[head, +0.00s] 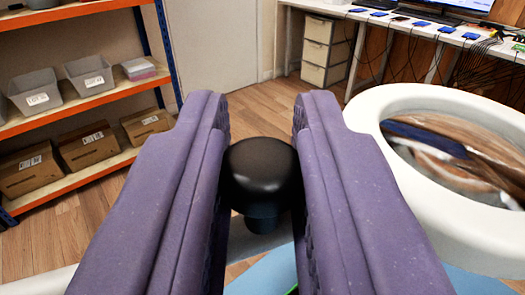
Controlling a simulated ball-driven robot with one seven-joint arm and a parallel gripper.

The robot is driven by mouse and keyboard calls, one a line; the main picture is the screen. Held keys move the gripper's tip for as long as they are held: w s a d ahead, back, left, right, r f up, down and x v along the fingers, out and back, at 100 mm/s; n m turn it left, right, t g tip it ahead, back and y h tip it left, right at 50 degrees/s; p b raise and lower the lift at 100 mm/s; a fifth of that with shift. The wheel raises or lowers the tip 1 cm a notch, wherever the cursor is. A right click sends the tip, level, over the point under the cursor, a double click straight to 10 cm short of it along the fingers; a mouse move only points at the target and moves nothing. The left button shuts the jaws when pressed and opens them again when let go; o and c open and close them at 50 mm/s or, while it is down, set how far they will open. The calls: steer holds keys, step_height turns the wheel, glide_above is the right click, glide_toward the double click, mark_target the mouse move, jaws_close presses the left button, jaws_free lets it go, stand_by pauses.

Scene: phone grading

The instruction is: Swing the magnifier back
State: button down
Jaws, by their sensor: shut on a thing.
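My gripper (261,115) reaches into the middle of the head view with its two purple fingers. It is shut on a black rounded knob (262,170), which sits between the fingers. The magnifier (374,108) is a white ring with a glass lens, at the right of the view beside my right finger. Its lens shows a blurred, distorted view. A white bar shows low behind the fingers; whether the knob joins it to the magnifier is hidden by the fingers.
A shelf rack (105,94) with grey bins and cardboard boxes stands at the left. A white bench (425,27) with blue phones, cables and a monitor runs along the back right. A drawer unit (327,50) stands under it. A blue surface (268,281) lies below. Wooden floor is open between.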

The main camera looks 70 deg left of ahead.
mark_target(254, 206)
steer(key=shift+a+r+n+g, duration=0.1)
steer(key=shift+a+n+g, duration=0.4)
steer(key=shift+g, duration=0.3)
steer(key=c, duration=1)
jaws_free()
steer(key=shift+a, duration=0.1)
steer(key=shift+c, duration=0.2)
steer(key=v, duration=0.8)
steer(key=shift+p, duration=0.35)
